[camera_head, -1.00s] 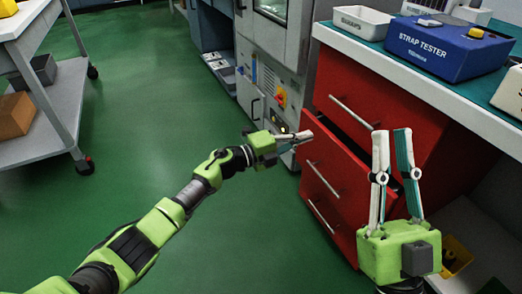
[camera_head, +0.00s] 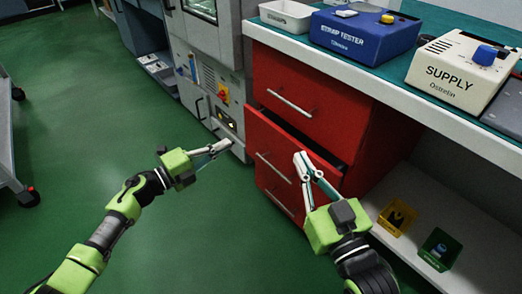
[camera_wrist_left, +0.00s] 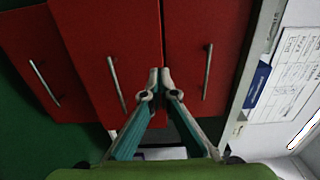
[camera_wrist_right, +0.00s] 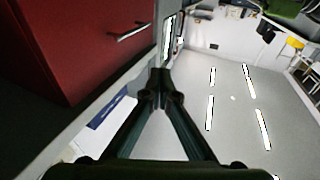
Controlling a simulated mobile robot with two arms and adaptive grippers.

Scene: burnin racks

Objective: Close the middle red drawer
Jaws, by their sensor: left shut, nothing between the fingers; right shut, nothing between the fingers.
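The middle red drawer (camera_head: 263,137) is pulled out of the red cabinet (camera_head: 376,150), with a dark gap along its top edge; its bar handle (camera_head: 273,168) faces left. It also shows in the left wrist view (camera_wrist_left: 98,40). My left gripper (camera_head: 230,143) is shut and empty, left of the drawer front. My right gripper (camera_head: 299,156) is shut and empty; its fingertips overlap the drawer front in the head view, and contact cannot be told. A red drawer front with a handle (camera_wrist_right: 130,32) shows in the right wrist view.
The top drawer (camera_head: 310,85) is flush; the bottom drawer's front is partly hidden by my right gripper. The worktop holds a blue strap tester (camera_head: 362,38) and a supply unit (camera_head: 455,72). A grey machine (camera_head: 205,60) stands at left.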

